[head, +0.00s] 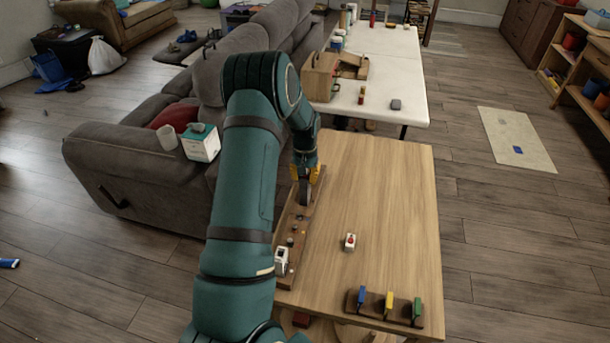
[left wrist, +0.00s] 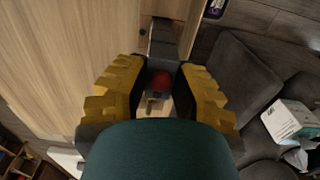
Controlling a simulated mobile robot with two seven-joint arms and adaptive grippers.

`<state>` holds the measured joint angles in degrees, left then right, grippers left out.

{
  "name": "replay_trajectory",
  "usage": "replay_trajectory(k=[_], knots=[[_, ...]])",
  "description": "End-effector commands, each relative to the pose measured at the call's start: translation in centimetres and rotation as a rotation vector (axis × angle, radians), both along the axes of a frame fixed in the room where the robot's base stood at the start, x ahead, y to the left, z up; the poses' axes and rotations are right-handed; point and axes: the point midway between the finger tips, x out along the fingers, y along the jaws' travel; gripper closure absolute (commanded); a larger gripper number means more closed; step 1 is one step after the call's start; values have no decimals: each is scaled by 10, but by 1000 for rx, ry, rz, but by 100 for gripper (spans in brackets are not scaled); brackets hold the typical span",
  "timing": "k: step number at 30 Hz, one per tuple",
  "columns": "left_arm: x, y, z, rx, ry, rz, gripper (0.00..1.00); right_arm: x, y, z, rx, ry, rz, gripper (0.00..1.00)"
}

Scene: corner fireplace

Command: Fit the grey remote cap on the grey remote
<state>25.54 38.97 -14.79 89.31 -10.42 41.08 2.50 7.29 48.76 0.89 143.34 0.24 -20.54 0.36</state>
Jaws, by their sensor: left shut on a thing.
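My left gripper (head: 308,178) has yellow fingers and is over the far end of a long brown wooden tray (head: 287,228). It is shut on a dark grey piece (head: 305,196), which also shows between the fingers in the left wrist view (left wrist: 164,40). A red dome (left wrist: 160,82) and a small pale part lie between the fingers there. The fingers and wrist hide much of it, so I cannot tell the grey remote from its cap, or whether they touch. My right gripper is not in view.
A white block (head: 281,258) and small dark pieces are on the tray's near part. A small white piece with a red spot (head: 349,242) lies on the wooden table (head: 388,200). A rack (head: 385,309) with blue, yellow and green pieces stands in front. The table's right side is clear.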

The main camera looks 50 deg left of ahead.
Motion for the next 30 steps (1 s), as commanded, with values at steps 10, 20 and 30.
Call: replay_trajectory(k=[10,20,30], knots=[[0,0,-5,0,0,0,99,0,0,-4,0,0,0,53],[0,0,-9,0,0,0,51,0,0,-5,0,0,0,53],[0,0,-7,0,0,0,42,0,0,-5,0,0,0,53]])
